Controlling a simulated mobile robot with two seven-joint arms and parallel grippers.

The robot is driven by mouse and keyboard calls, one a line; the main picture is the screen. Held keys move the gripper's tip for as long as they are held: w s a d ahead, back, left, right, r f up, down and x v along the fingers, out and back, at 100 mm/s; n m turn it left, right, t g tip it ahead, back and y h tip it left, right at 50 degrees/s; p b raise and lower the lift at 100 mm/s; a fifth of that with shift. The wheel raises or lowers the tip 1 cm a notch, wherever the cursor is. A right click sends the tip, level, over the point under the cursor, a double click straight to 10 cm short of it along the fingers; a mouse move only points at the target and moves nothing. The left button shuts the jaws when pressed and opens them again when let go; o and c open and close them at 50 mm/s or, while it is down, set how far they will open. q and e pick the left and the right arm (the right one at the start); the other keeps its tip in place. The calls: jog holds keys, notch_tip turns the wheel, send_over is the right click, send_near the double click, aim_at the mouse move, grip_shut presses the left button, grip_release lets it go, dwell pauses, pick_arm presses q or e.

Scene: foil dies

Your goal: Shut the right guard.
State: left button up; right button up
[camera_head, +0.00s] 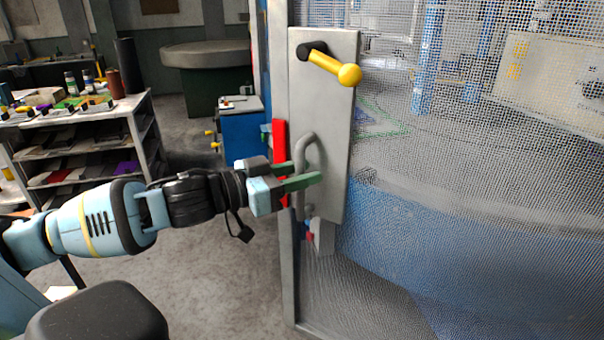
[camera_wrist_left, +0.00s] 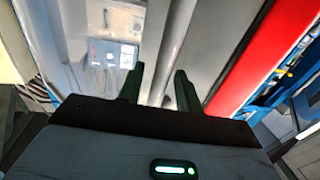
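The guard is a wire-mesh panel (camera_head: 450,170) in a grey frame, filling the right of the head view. Its grey plate (camera_head: 335,130) carries a bent grey pull handle (camera_head: 308,143) and, above it, a lever with a yellow knob (camera_head: 349,75). My left gripper (camera_head: 304,175) is at the handle, its green fingers apart, one in front of the bar and one behind. In the left wrist view the fingers (camera_wrist_left: 158,88) stand apart with a grey bar running between them; I cannot tell whether they touch it. My right gripper is out of view.
A red strip (camera_head: 280,140) stands just left of the plate, and a blue cabinet (camera_head: 243,135) is behind it. A shelf unit (camera_head: 143,103) with loose items is at the left. A round grey-topped table (camera_head: 210,53) is at the back. Grey floor (camera_head: 210,290) lies open below my arm.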

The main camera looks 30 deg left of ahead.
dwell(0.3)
pick_arm(q)
grip_shut()
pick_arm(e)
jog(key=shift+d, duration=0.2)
pick_arm(q)
jog(key=shift+w, duration=0.1)
